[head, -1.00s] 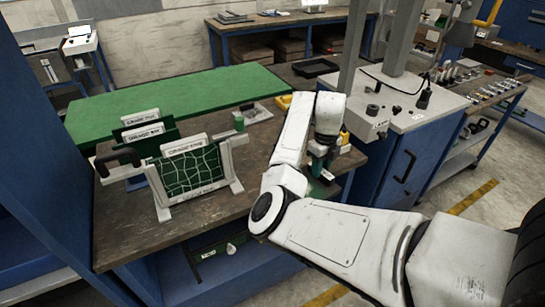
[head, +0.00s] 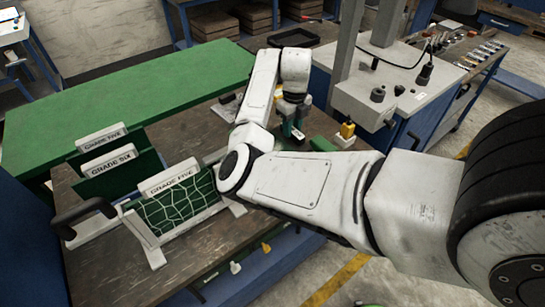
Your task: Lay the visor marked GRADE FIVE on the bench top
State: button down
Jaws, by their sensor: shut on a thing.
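Three upright green plates with white label strips stand one behind another in a rack (head: 154,254) on the bench top (head: 100,262). The front plate (head: 182,208), marked GRADE FIVE, has a pattern of pale lines. Behind it stands a plate marked GRADE SIX (head: 107,160). The rearmost is also marked GRADE FIVE (head: 102,138). My gripper (head: 291,122) is beyond the rack, to its right, over the bench's far right part. It is shut on a small green piece (head: 287,130), mostly hidden by the jaws; I cannot tell what it is.
A black curved handle (head: 84,213) sticks out left of the rack. A green-topped table (head: 130,95) lies behind the bench. A grey machine with a column (head: 385,95) stands right. My forearm spans the bench's right side.

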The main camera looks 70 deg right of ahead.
notch_tip(320, 180, down, 10)
jog(key=b, duration=0.7)
jog(key=shift+r, duration=0.15)
jog(key=shift+f, duration=0.25)
jog(key=c, duration=0.8)
grip_release()
jog(key=shift+r, duration=0.2)
